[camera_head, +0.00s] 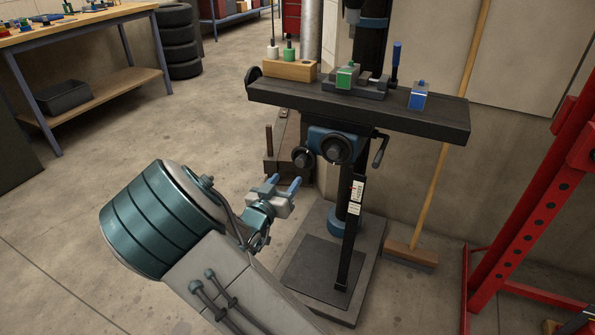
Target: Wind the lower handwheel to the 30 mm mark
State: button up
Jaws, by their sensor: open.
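A blue knee (324,137) under the dark machine table carries two dark round handwheels. One handwheel (301,157) is on the left and a little lower in the picture; the other handwheel (337,149) is on the front of the knee. A crank handle (380,152) hangs at the right. A dark upright strip with white scale labels (357,190) stands below the knee; its marks are too small to read. My gripper (282,187) has blue fingertips spread apart. It is open and empty, below and left of the handwheels in the picture, apart from them.
The dark machine table (430,117) overhangs the knee and bears a wooden block (290,69), a vise with a green block (346,77) and a blue block (417,97). A broom (412,253) leans at the right beside a red frame (535,205). The floor at left is clear.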

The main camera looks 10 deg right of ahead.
aim_at(300, 163)
jog(key=b+x, duration=0.1)
jog(key=x, duration=0.7)
jog(key=shift+b, duration=0.35)
jog(key=c, duration=1)
jog(key=shift+o, duration=0.2)
